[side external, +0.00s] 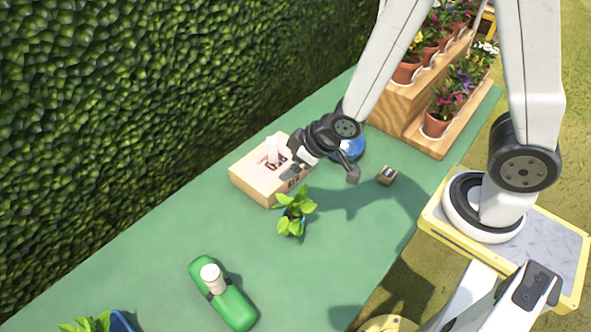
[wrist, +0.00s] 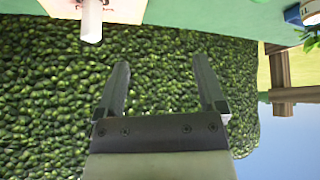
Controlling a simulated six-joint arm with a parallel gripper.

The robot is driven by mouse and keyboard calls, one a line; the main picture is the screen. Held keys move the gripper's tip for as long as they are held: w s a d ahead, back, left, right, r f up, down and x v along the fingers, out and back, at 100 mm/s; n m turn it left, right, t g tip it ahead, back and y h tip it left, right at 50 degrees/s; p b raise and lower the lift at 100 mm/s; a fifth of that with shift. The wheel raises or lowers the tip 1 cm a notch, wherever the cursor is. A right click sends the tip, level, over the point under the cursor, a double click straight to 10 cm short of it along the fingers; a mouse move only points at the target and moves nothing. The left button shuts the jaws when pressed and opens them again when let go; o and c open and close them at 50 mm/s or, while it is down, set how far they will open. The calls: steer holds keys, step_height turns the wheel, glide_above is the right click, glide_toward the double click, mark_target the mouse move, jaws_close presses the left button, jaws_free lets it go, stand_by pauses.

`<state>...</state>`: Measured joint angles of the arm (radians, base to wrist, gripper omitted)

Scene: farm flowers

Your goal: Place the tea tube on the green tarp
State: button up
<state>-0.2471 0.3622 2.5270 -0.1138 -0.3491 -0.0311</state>
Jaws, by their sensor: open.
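An upright whitish cylinder with pale bands, which looks like the tea tube (side external: 212,278), stands at the green strapped bundle (side external: 236,308) in the lower part of the side view. The green covering (side external: 180,250) spreads over the tabletop and may be the green tarp; I cannot tell it from plain table surface. My gripper (side external: 296,166) is low beside the printed wooden box, well away from the tube. In the wrist view, its two fingers (wrist: 159,75) are apart with nothing between them, facing the hedge. The tube cannot be made out there.
The wooden box (side external: 255,181) has a white piece (side external: 273,149) sticking up from its top. Flower shelves (side external: 397,98) stand behind. The table's left middle is clear.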

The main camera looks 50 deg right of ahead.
steer(key=s+d+r+m+g+h, duration=0.2)
steer(key=s+d+r, duration=0.4)
steer(key=d, duration=0.3)
steer(key=shift+d+m+g, duration=0.15)
steer(key=shift+m+g, duration=0.75)
steer(key=shift+m, duration=0.4)
